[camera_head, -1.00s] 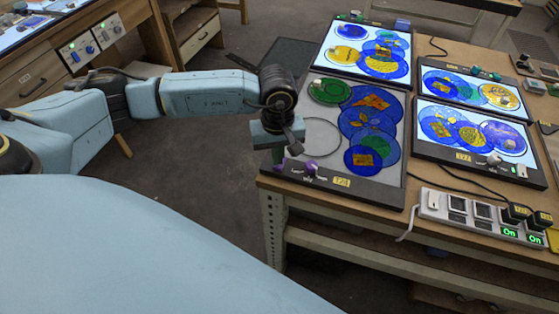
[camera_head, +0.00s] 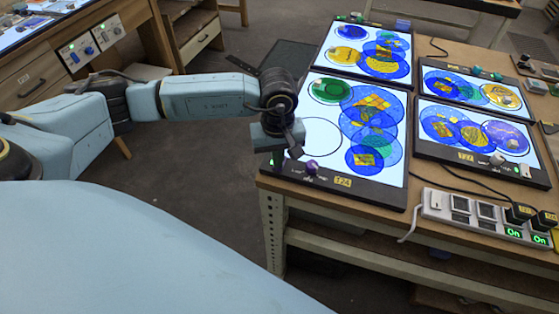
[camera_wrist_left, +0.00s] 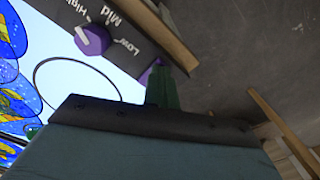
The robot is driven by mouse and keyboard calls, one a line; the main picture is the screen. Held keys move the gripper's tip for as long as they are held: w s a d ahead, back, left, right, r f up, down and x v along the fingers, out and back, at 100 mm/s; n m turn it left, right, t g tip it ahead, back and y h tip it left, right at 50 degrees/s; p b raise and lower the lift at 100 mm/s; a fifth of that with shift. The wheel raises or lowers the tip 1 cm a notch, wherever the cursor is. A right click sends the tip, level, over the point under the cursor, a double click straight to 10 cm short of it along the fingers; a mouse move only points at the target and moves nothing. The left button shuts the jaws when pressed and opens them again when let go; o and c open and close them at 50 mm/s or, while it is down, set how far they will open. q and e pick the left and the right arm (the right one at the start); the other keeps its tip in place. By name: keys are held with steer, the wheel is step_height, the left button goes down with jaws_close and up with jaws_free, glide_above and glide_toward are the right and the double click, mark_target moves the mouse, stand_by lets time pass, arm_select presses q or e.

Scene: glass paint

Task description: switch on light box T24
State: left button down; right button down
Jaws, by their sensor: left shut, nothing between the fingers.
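Light box T24 (camera_head: 375,190) lies at the near left of the table, its panel glowing white under blue and green glass discs. Its yellow label reads T24. A purple knob (camera_head: 311,166) sits on its front edge; it also shows in the left wrist view (camera_wrist_left: 92,40) beside the words Low, Mid and High. My left gripper (camera_head: 280,158) is shut and empty, pointing down at the box's front left corner. In the left wrist view its fingertips (camera_wrist_left: 158,75) are at a small purple part at that corner, mostly hidden by them. My right gripper is not in view.
Other lit light boxes stand behind (camera_head: 325,60) and to the right (camera_head: 440,150). A white power strip (camera_head: 470,213) with plugs and green On displays lies at the front right, with dark cables around it.

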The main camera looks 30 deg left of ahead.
arm_select(q)
steer(key=shift+r+p, duration=0.55)
steer(key=shift+r, duration=0.1)
steer(key=shift+r+p, duration=1.4)
steer(key=shift+r, duration=1.4)
